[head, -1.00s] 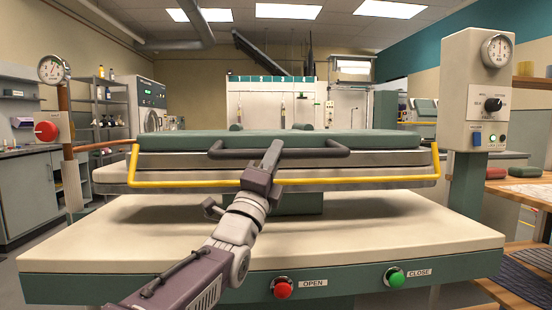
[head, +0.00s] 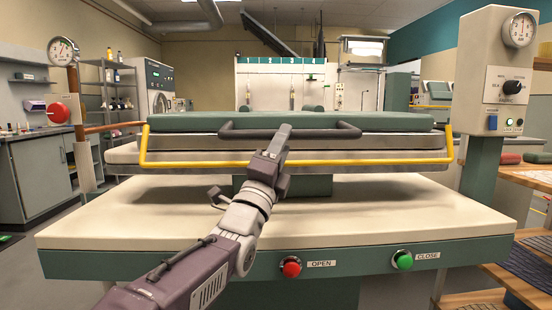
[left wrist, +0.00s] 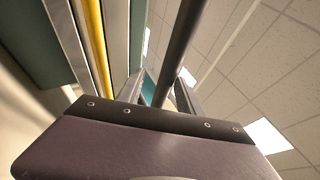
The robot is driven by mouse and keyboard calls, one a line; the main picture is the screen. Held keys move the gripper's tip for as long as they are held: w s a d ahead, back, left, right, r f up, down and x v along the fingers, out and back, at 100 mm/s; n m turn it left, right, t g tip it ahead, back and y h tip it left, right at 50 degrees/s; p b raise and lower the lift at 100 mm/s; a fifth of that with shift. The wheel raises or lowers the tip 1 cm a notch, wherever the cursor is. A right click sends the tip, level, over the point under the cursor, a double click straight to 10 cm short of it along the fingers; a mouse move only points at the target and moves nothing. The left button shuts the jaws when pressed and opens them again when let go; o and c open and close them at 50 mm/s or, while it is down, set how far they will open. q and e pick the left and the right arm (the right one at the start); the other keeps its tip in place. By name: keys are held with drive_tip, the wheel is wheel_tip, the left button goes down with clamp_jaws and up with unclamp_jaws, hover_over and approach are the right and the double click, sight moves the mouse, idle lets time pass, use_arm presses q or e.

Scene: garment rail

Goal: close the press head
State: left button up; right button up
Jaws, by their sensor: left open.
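The press head (head: 400,122) is a green-topped slab with a pale body, raised above the cream lower bed (head: 400,215) with a gap between them. A dark handle bar (head: 335,132) runs along its front, with a yellow rail (head: 375,162) below. My left gripper (head: 281,140) is open at the middle of the handle. In the left wrist view the dark bar (left wrist: 182,50) passes between the open fingers (left wrist: 160,95); whether they touch it I cannot tell. The red OPEN button (head: 290,267) and green CLOSE button (head: 402,260) are on the front panel. My right gripper is not seen.
A control box with a gauge (head: 497,70) stands on a post at the right. A red knob (head: 58,112) and a gauge (head: 63,50) are at the left. A wooden table (head: 525,178) is at the right edge. The lower bed is bare.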

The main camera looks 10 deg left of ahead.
use_arm(q)
drive_tip(key=v, duration=0.7)
drive_tip(key=shift+s+f+p, duration=0.15)
drive_tip(key=shift+f+p, duration=0.05)
drive_tip(key=shift+p, duration=0.15)
